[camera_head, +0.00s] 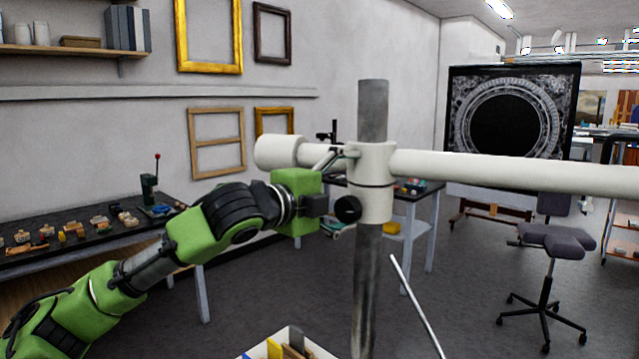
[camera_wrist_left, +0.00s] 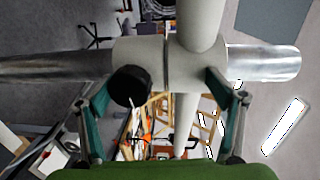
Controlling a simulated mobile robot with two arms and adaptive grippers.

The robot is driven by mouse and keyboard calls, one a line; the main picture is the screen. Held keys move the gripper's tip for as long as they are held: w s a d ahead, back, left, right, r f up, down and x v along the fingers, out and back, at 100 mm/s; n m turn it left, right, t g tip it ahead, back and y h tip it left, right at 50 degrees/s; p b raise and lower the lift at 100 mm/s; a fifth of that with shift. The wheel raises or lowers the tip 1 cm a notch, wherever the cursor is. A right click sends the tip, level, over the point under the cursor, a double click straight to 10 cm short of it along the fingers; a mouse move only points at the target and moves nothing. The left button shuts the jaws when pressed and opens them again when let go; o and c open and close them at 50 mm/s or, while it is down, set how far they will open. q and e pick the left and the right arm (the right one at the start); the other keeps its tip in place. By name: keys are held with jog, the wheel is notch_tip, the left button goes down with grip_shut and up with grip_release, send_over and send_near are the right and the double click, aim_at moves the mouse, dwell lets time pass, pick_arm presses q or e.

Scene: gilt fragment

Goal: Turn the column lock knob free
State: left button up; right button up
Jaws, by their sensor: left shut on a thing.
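The black column lock knob (camera_head: 347,209) sticks out of the lower part of the white collar (camera_head: 376,165) on the upright grey column (camera_head: 366,290). My left gripper (camera_head: 326,190) is at the collar's left side. In the left wrist view its two fingers (camera_wrist_left: 160,88) stand wide apart, one near each end of the collar (camera_wrist_left: 190,65). The knob (camera_wrist_left: 131,85) lies between them, close to the left finger and well apart from the right one. The fingers appear shut on the collar; exact contact is hard to see. My right gripper is not in view.
A white boom (camera_head: 510,170) runs right from the collar, with a thick end (camera_head: 277,151) on the left. A thin pale rod (camera_head: 415,305) leans right of the column. A box (camera_head: 288,346) stands below. A workbench (camera_head: 60,255) is left, a stool (camera_head: 555,245) right.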

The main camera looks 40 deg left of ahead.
pick_arm(q)
jog(key=shift+s+a+r+t+b, duration=0.15)
jog(key=shift+s+r+t+b, duration=0.3)
jog(key=shift+r, duration=0.35)
jog(key=shift+c, duration=1.2)
jog(key=shift+s+f+b, duration=0.15)
jog(key=shift+s+b, duration=0.2)
jog(key=shift+s, duration=0.15)
jog(key=shift+c, duration=1.1)
jog(key=s+b, duration=1)
jog(key=s, duration=0.4)
jog(key=shift+s+a+f, duration=0.2)
jog(key=shift+s+a, duration=0.05)
